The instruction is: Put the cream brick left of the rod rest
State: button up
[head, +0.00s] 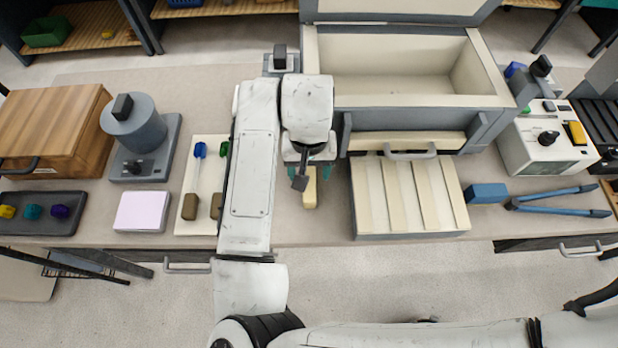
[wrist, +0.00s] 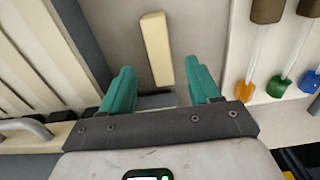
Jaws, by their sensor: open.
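The cream brick (head: 309,190) lies on the bench below my gripper (head: 310,174), its far end hidden under it. In the wrist view the brick (wrist: 157,48) lies lengthwise ahead of the open teal fingers of my gripper (wrist: 160,78), its near end between them; they do not touch it. I cannot tell for sure which thing is the rod rest. A cream board (head: 197,218) left of my arm carries rods with coloured tips and brown ends; it also shows in the wrist view (wrist: 240,55). A ribbed cream tray (head: 408,195) stands right of the brick.
A large open box (head: 400,85) stands behind, with a handled drawer front (head: 408,141). A blue brick (head: 487,193) and blue tongs (head: 558,199) lie at right. A pale pink pad (head: 143,211) lies left of the board, with a narrow gap between. My arm hides part of the board.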

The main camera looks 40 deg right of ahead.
notch_tip(320, 180, up, 6)
jog(key=shift+b, duration=0.3)
